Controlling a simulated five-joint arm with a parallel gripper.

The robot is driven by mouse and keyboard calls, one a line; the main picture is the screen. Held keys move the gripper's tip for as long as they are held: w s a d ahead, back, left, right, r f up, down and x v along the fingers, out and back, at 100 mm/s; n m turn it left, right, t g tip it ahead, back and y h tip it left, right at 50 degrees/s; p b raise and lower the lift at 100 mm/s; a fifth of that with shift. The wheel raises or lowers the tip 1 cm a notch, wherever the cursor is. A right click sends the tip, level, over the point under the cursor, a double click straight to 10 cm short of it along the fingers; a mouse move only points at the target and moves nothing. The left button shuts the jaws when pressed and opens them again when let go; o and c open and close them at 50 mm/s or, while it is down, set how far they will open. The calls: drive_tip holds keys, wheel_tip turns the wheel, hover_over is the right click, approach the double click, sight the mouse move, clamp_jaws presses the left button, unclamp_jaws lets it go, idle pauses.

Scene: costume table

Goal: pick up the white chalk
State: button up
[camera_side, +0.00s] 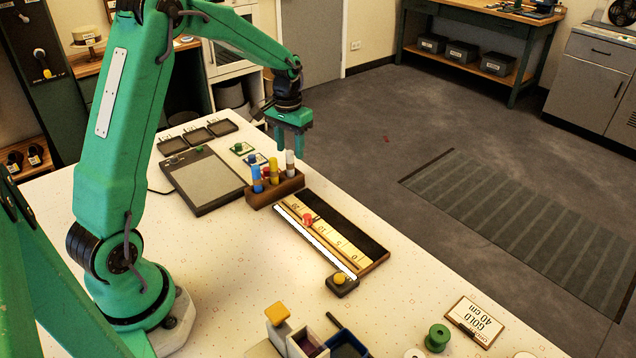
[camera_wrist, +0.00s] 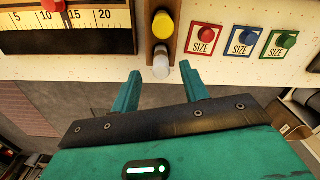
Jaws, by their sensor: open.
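The white chalk (camera_side: 290,163) stands upright in the right end of a dark wooden holder (camera_side: 262,200) on the table. A blue stick (camera_side: 257,180) and a yellow stick (camera_side: 273,171) stand in the same holder. In the wrist view the white chalk (camera_wrist: 161,67) shows end-on as a pale tip, with the yellow stick (camera_wrist: 162,26) beyond it. My gripper (camera_side: 290,148) is open and empty, with its fingers pointing down close above the white chalk. In the wrist view the gripper (camera_wrist: 160,80) has its fingertips on either side, just short of the chalk's tip.
A ruler board (camera_side: 345,240) with a red marker lies in front of the holder. A grey pad (camera_side: 205,180) is left of it. Small size cards (camera_wrist: 245,41) with colored knobs lie nearby. Open boxes (camera_side: 305,342) stand at the table's front. The table between is clear.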

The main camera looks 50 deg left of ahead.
sight(290, 162)
drive_tip(key=shift+s+a+f, duration=0.1)
drive_tip(key=shift+f, duration=2.6)
clamp_jaws()
